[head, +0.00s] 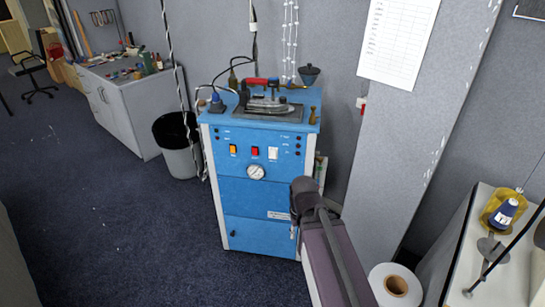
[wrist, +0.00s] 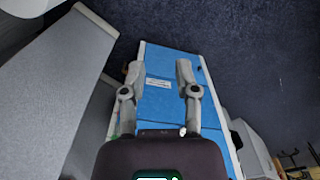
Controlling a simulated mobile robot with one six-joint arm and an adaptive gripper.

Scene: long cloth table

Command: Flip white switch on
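The white switch (head: 273,153) is on the front panel of a blue cabinet (head: 262,200), right of a red switch (head: 255,152) and an orange switch (head: 233,149). Whether it is on or off is too small to tell. My arm reaches in from the lower right in the head view, with its end in front of the cabinet's lower right side; the fingers are hidden there. In the wrist view my gripper (wrist: 158,78) is open and empty, its two fingers apart over the blue cabinet front (wrist: 165,105). The white switch cannot be made out in the wrist view.
An iron (head: 268,103) rests on the cabinet top. A round gauge (head: 256,172) is below the switches. A grey pillar (head: 410,130) and a white roll (head: 396,287) are to the right. Carpet at the front left is clear.

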